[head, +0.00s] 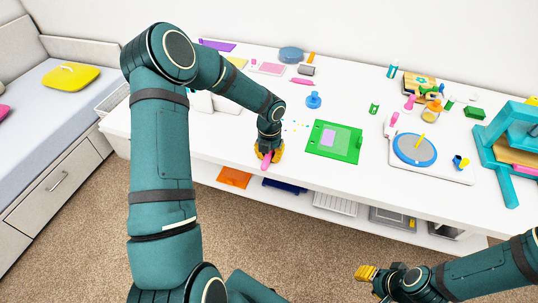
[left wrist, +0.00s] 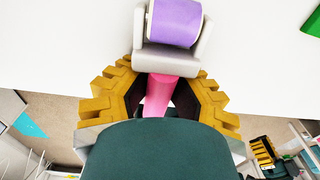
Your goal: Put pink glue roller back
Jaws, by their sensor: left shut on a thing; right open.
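The pink glue roller has a pink handle (left wrist: 160,92), a light grey frame and a purple roll (left wrist: 174,20) in the left wrist view. My left gripper (head: 268,151) is shut on the handle near the front edge of the white table, and the pink handle (head: 267,161) shows below the yellow fingers in the head view. The roll end is hidden by the gripper there. My right gripper (head: 367,273) is open and empty, low over the carpet in front of the table.
A green board with a lilac sheet (head: 340,153) lies right of my left gripper. A blue round pad on a white board (head: 414,149) and a teal press (head: 508,140) stand further right. A blue stamp (head: 313,99) stands behind. Shelves below hold trays.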

